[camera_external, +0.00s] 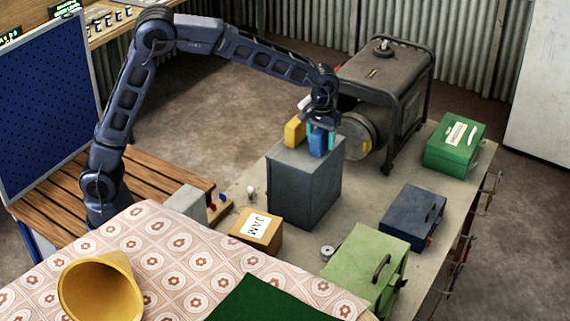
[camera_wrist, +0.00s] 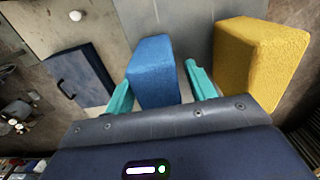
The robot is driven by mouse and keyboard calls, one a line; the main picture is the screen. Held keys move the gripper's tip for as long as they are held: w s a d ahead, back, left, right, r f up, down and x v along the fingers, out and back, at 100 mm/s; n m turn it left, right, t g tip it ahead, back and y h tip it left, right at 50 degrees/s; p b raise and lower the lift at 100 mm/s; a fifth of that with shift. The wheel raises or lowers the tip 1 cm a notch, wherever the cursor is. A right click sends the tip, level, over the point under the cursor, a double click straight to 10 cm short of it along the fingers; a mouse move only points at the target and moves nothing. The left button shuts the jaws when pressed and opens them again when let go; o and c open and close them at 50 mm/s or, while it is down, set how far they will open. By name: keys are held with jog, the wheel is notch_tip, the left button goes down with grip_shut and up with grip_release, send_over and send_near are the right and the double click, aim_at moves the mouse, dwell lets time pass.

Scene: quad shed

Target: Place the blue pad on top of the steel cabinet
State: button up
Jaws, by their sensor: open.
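The blue pad (camera_external: 318,141) stands upright on top of the grey steel cabinet (camera_external: 304,185), near its right edge. The pad also shows in the wrist view (camera_wrist: 153,72), between the two teal fingers of my gripper (camera_wrist: 160,88). In the external view my gripper (camera_external: 320,130) is over the cabinet top, lowered around the pad. The fingers are open, with a gap visible on the right side of the pad; the left finger is close to it. A yellow pad (camera_external: 295,131) stands beside the blue one on the cabinet and shows at right in the wrist view (camera_wrist: 262,62).
A dark generator (camera_external: 385,85) in a tube frame stands close behind and right of the cabinet. A cardboard box (camera_external: 257,231) sits at its front left. A navy box (camera_external: 412,215), a light green case (camera_external: 365,265) and a green box (camera_external: 454,145) stand to the right.

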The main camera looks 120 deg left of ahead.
notch_tip(320, 180, up, 11)
jog(key=shift+r, duration=0.65)
jog(key=shift+d, duration=0.15)
jog(key=s+d+r+m+t, duration=0.1)
jog(key=s+d+r+m, duration=0.2)
jog(key=d, duration=0.7)
jog(key=s+d+r+m+t, duration=0.1)
jog(key=s+d+m, duration=0.25)
jog(key=d, duration=0.55)
jog(key=s+d+r+m, duration=0.2)
jog(key=s+d+m, duration=0.15)
jog(key=d, duration=0.65)
jog(key=s+d+f+m+t, duration=0.1)
jog(key=s+d+f+m, duration=0.3)
jog(key=s+d, duration=0.4)
jog(key=s+d+f+m+t, duration=0.1)
jog(key=s+d+f+m, duration=0.3)
jog(key=s+d, duration=0.3)
jog(key=s, duration=0.4)
jog(key=shift+s+d+t, duration=0.3)
jog(key=shift+d, duration=0.05)
